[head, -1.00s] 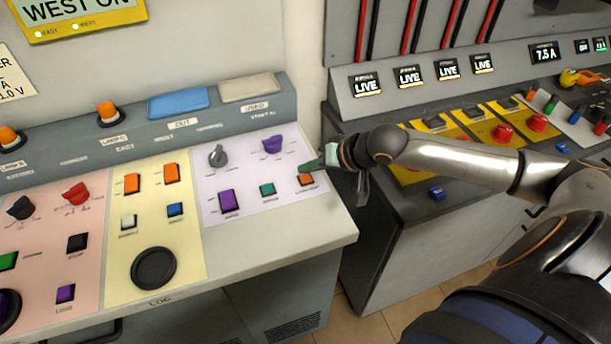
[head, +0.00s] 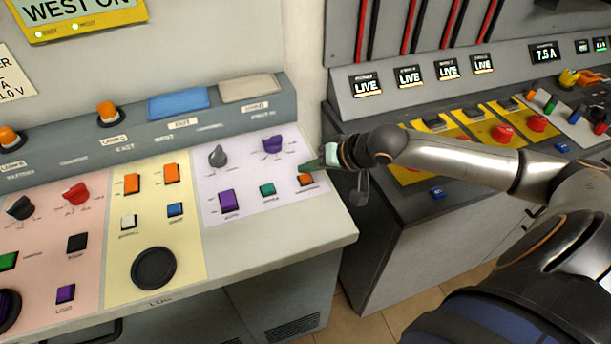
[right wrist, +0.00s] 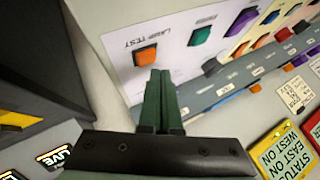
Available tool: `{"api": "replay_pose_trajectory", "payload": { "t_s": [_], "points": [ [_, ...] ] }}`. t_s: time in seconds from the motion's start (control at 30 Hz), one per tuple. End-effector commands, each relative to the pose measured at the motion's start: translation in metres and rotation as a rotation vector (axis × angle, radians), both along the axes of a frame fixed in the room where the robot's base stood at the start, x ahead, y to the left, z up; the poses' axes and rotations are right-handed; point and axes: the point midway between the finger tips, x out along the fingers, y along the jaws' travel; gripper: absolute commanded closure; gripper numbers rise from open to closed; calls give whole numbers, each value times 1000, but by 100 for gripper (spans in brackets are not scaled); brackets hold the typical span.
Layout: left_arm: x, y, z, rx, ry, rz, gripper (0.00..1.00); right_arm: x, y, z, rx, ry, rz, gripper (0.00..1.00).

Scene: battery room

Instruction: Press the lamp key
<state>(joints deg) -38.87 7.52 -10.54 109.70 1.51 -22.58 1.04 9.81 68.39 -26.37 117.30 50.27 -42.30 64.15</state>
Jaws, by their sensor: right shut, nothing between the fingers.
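The lamp key is an orange square key (head: 306,180) at the right end of the lilac panel (head: 255,208). In the right wrist view the orange key (right wrist: 147,56) sits beside the printed words LAMP TEST. My right gripper (head: 304,167) is shut and empty, its green fingers reaching in from the right. Its tips show just above and behind the key in the head view. In the right wrist view the shut fingertips (right wrist: 160,73) are close beside the key's lower edge. I cannot tell whether they touch it. My left gripper is not in view.
A teal key (head: 267,190), a purple key (head: 229,201), a grey knob (head: 218,156) and a purple knob (head: 273,145) share the lilac panel. A second console (head: 420,215) with yellow plates and red knobs stands to the right, under my right arm.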

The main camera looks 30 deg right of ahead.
Motion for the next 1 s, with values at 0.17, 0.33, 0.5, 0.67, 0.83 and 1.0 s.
{"api": "replay_pose_trajectory", "payload": {
  "t_s": [0.17, 0.33, 0.5, 0.67, 0.83, 1.0],
  "points": [
    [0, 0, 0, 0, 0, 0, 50, 0, 0, 0, 0, 0, 0, 100],
    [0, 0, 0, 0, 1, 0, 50, 0, 0, 0, 0, 0, 0, 100],
    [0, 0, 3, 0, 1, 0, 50, 0, 0, -3, 2, 2, 0, 100],
    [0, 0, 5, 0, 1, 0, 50, 0, 0, -8, 1, 1, 0, 100],
    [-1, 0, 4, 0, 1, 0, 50, 0, 0, -9, 0, 0, 0, 100],
    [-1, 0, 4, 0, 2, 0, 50, 0, 0, -9, 0, 0, 0, 100]
  ]
}}
